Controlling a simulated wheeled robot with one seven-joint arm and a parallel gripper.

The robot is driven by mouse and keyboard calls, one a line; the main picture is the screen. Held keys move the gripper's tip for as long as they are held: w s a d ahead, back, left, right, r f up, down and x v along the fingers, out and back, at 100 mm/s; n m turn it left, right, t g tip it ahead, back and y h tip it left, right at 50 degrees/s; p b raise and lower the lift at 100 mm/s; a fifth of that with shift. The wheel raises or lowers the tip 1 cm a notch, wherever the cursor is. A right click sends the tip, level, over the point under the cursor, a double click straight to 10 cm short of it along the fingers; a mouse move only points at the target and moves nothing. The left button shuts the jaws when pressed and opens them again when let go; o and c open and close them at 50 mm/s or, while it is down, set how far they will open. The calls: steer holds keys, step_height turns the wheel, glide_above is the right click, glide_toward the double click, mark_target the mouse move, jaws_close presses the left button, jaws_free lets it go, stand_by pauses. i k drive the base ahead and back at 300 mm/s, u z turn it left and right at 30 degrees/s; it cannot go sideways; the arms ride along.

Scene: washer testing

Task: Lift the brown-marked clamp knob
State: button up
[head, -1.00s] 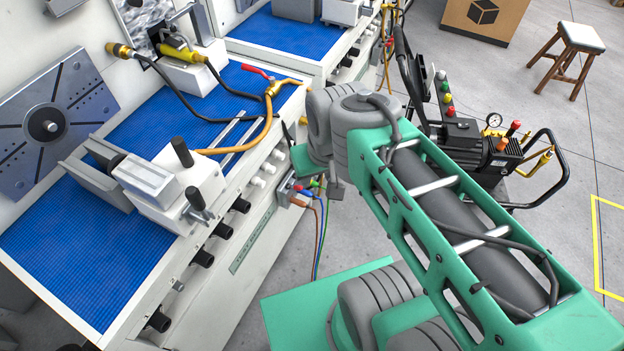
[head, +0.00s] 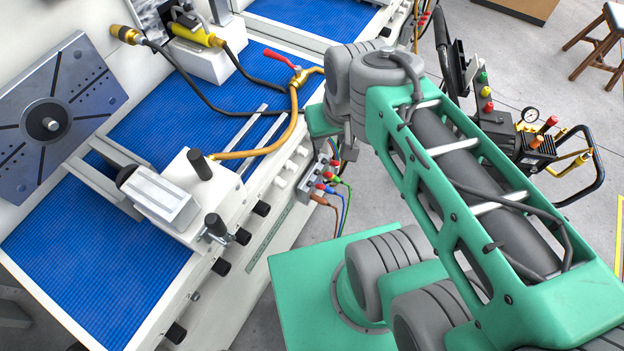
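A white clamping fixture (head: 205,212) stands on the front edge of the blue-topped bench, with two black knobs on it. One black knob (head: 200,165) points up, and the other black knob (head: 215,224) sits lower, near the bench edge. More black knobs (head: 262,209) stick out of the bench front. I cannot make out a brown mark on any knob. My green and grey arm (head: 450,165) fills the right half of the head view. Its far end is hidden behind its own joint, and I cannot see my gripper or its fingers.
A hose block (head: 318,182) with coloured hoses is on the bench front. A brass pipe (head: 262,150) with a red lever (head: 281,60) curves over the bench top. A slotted plate (head: 55,120) leans at left. A pump cart (head: 520,140) and a stool (head: 600,45) stand at right.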

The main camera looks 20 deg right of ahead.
mark_target(318, 186)
steer(key=k, duration=1.2)
